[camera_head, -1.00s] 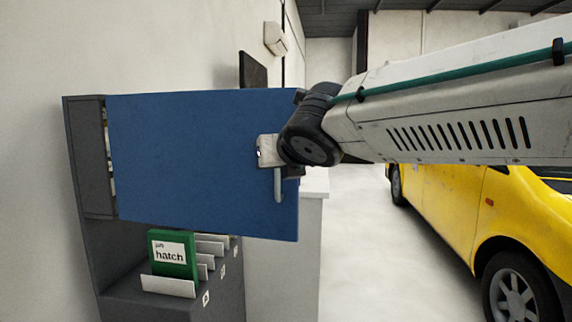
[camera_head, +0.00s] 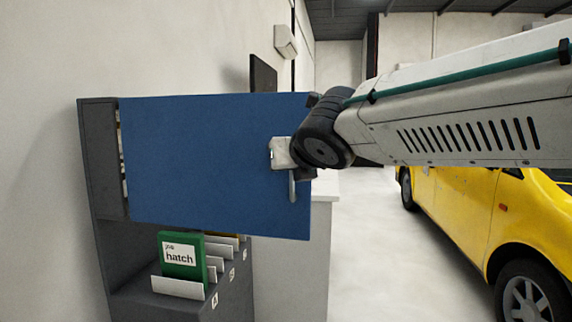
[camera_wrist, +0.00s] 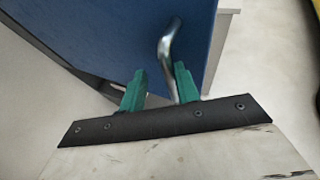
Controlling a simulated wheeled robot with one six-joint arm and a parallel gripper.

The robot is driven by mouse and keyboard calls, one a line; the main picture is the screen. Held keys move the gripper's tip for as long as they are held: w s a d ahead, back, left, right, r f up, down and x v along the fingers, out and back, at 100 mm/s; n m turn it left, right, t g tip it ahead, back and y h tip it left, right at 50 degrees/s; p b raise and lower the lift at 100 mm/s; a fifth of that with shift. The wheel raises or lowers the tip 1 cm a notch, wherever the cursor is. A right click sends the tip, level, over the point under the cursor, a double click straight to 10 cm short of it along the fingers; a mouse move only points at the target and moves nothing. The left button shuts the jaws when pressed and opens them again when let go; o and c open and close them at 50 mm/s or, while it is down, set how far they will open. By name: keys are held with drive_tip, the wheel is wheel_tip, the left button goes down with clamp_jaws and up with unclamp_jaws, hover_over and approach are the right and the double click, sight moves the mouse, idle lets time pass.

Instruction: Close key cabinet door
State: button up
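The blue key cabinet door (camera_head: 205,160) hangs open on the grey cabinet (camera_head: 98,150), swung out from its front, with a strip of the inside showing at its left edge. The metal handle (camera_head: 292,188) is near the door's right edge, its upper part hidden by my wrist. In the wrist view, the handle (camera_wrist: 167,45) runs down between the two green fingers of my gripper (camera_wrist: 160,86). The fingers stand apart, with a visible gap between the left finger and the handle. The right finger is close to the handle; I cannot tell whether it touches.
Below the door, a grey rack (camera_head: 225,280) holds a green "hatch" box (camera_head: 181,255). A white counter (camera_head: 322,225) stands behind the door. A yellow vehicle (camera_head: 455,215) is at the right, with clear floor (camera_head: 365,255) between.

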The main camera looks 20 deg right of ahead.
drive_tip(key=v, duration=0.7)
drive_tip(key=shift+s+r, duration=0.15)
drive_tip(key=shift+s, duration=0.2)
